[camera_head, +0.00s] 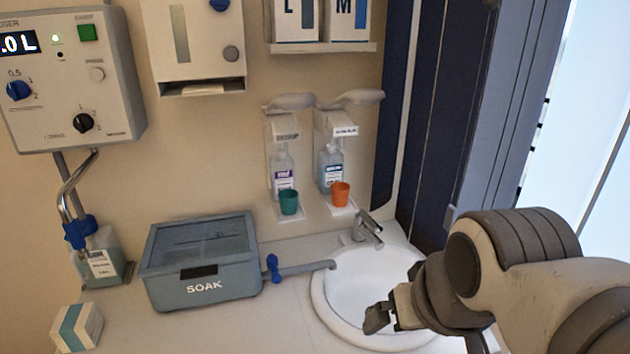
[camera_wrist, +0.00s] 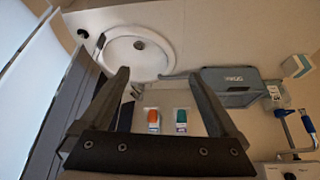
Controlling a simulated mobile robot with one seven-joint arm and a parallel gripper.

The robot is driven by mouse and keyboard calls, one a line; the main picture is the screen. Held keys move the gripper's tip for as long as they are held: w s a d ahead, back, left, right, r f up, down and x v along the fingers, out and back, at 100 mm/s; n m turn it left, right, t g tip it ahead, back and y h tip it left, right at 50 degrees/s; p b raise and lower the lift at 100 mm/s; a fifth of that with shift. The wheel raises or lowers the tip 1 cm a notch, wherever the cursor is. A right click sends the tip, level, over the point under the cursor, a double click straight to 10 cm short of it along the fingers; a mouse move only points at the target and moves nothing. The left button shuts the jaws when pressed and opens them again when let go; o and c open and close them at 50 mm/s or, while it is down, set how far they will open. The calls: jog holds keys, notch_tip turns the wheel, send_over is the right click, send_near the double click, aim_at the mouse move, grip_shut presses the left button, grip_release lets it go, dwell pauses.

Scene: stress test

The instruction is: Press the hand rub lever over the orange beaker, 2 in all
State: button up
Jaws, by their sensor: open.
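The orange beaker (camera_head: 340,194) stands on a small white tray under the right of two wall dispensers, in front of its bottle. That dispenser's lever (camera_head: 358,98) is a grey elbow arm sticking out at the top. A teal beaker (camera_head: 289,202) stands under the left dispenser, whose lever (camera_head: 290,102) is alike. In the wrist view, the orange beaker (camera_wrist: 153,117) and the teal beaker (camera_wrist: 181,117) appear upside down between my fingers. My gripper (camera_head: 378,316) is over the sink's front right, apart from the dispensers. It is open and empty (camera_wrist: 165,85).
A white basin (camera_head: 340,290) with a tap (camera_head: 367,228) lies below the dispensers. A grey SOAK tub (camera_head: 202,285) with a blue-handled drain tap stands left of it. A shelf (camera_head: 322,47) with L and M boxes hangs above the levers. A dark panel (camera_head: 395,110) stands to their right.

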jog(key=shift+c, duration=0.9)
jog(key=shift+w+r, duration=0.2)
jog(key=shift+r, duration=0.15)
jog(key=shift+c, duration=1.3)
jog(key=shift+t+y, duration=0.5)
jog(key=shift+y, duration=0.1)
jog(key=w+r, duration=0.3)
jog(key=w+r+p, duration=0.1)
jog(key=w+r, duration=0.2)
jog(key=r, duration=0.1)
jog(key=w+r, duration=0.3)
jog(key=r, duration=0.1)
jog(key=shift+d+r, duration=0.1)
jog(key=shift+d, duration=0.15)
grip_shut()
jog(key=w+d+r+n+t+y+p, duration=0.1)
jog(key=w+d+r+t+p, duration=0.2)
jog(key=w+r, duration=1.7)
jog(key=shift+w+d+r+n, duration=0.25)
jog(key=shift+d+r+n, duration=0.2)
jog(key=shift+d, duration=0.75)
